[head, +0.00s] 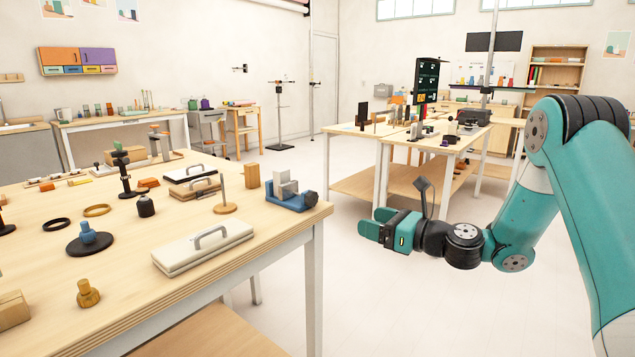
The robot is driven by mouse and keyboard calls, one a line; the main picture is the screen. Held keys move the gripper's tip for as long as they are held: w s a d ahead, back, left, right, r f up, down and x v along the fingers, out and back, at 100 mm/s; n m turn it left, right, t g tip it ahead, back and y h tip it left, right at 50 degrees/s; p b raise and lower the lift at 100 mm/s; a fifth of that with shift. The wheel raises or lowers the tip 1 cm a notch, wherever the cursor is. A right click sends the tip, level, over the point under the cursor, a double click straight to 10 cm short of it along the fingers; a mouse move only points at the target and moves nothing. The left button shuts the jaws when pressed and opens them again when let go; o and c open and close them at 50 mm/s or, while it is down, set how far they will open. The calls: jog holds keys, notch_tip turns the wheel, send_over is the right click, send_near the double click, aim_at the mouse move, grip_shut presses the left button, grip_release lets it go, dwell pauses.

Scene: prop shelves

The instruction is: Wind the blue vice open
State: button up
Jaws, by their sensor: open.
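The blue vice (290,198) stands near the right end of the wooden table on the left. It has a blue body, grey jaws and a dark round part at its right end, close to the table edge. Grey blocks stand at its jaws; I cannot tell how wide they are apart. My gripper (375,228) is open and empty. It hangs over the floor, right of the table and lower in the picture than the vice, its teal fingers pointing left and clear of it.
Another table (400,138) stands behind my gripper. The floor between the tables is clear.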

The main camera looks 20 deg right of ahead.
jog(key=d+m, duration=0.1)
jog(key=p, duration=2)
send_near(314, 199)
jog(key=shift+t, duration=0.3)
jog(key=x, duration=0.9)
jog(key=shift+f, duration=0.3)
jog(key=c, duration=0.9)
jog(key=shift+f+n+b, duration=0.2)
jog(key=shift+n+b, duration=0.2)
jog(key=shift+b, duration=0.25)
jog(key=shift+n+b, duration=0.7)
jog(key=shift+n, duration=0.1)
jog(key=shift+r, duration=0.25)
